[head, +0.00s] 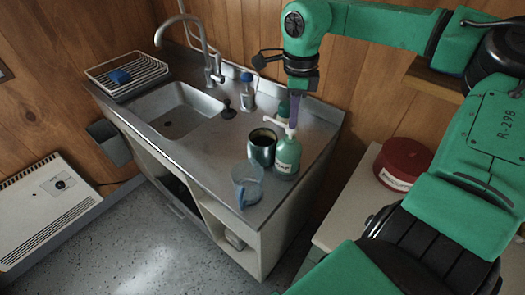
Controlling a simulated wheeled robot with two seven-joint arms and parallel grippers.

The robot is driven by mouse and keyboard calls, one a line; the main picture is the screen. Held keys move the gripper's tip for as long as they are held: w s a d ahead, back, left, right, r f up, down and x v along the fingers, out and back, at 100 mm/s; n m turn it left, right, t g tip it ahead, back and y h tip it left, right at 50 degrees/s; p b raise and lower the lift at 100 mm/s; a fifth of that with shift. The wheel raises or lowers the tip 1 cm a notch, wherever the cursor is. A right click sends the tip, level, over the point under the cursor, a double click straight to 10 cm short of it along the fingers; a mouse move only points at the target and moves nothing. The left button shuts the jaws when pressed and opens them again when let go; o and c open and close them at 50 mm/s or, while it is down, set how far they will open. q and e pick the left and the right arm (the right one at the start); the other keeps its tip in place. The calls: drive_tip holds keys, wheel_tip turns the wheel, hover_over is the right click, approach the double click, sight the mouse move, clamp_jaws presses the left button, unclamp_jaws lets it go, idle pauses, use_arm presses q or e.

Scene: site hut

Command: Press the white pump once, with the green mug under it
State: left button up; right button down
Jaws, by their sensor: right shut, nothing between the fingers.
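The pump bottle (287,157) is green with a pale label and stands upright near the right end of the steel counter. Its white pump (275,122) has a nozzle that points left, over the mug in the picture. The dark green mug (262,150) stands upright just left of the bottle, its opening facing up. My right gripper (294,122) points down from above, shut and empty, with its fingertips at the top of the white pump. I cannot tell whether they touch it. My left gripper is not in view.
A clear jug (247,185) stands near the counter's front edge. The sink (178,110) and dish rack (128,76) lie left. A red tin (403,163) sits on the right-hand table.

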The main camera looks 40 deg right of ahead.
drive_tip(key=shift+f+b, duration=0.35)
drive_tip(key=shift+f, duration=0.25)
drive_tip(key=shift+s, duration=0.1)
drive_tip(key=shift+r, duration=0.1)
drive_tip(key=shift+r+p, duration=1.2)
drive_tip(key=shift+r, duration=0.25)
wheel_tip(320, 180, up, 6)
drive_tip(key=p, duration=0.4)
drive_tip(key=shift+p, duration=0.35)
